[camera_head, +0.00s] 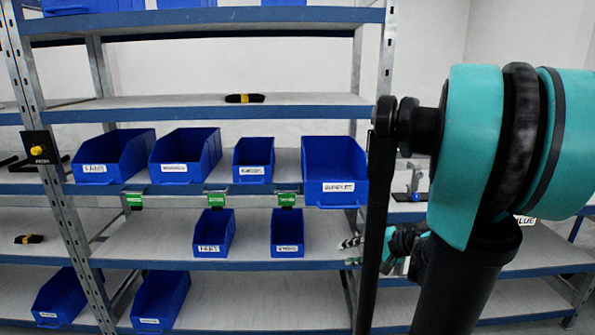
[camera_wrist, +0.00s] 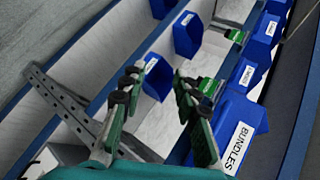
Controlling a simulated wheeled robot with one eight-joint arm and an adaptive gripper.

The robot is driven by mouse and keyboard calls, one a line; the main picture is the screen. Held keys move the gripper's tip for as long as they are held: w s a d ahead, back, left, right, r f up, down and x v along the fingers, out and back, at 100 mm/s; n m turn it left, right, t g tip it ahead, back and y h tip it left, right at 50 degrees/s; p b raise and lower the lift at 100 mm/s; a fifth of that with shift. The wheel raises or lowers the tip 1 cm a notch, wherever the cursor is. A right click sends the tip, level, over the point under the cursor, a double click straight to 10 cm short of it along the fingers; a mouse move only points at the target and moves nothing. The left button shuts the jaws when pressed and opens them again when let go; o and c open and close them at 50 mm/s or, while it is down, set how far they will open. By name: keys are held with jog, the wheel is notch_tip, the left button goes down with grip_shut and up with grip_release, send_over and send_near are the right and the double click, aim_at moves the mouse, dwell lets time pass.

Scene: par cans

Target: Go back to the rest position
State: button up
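My gripper (camera_wrist: 158,88) shows in the wrist view with its two green and black fingers spread apart. Nothing is held between them. A small blue bin (camera_wrist: 158,77) shows beyond the fingertips, and I cannot tell the exact distance. In the head view my gripper (camera_head: 350,251) is partly hidden behind my arm, at the right end of the lower shelf, to the right of the small blue bin (camera_head: 287,232). Its fingers point left there.
A large blue bin (camera_head: 335,170) stands on the shelf above; its BUNDLES label (camera_wrist: 237,145) reads in the wrist view. Rack posts (camera_head: 387,50) and shelf edges (camera_head: 225,265) are close to my arm. A black object (camera_head: 244,98) lies on a mostly bare upper shelf.

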jog(key=s+d+f+n+g+h, duration=0.2)
jog(key=s+f+n+h, duration=0.5)
jog(key=s+f, duration=0.3)
jog(key=shift+s+d+f+n+g+h, duration=0.15)
jog(key=shift+s+f+n+g+h, duration=0.2)
jog(key=shift+h, duration=0.55)
jog(key=shift+w, duration=0.1)
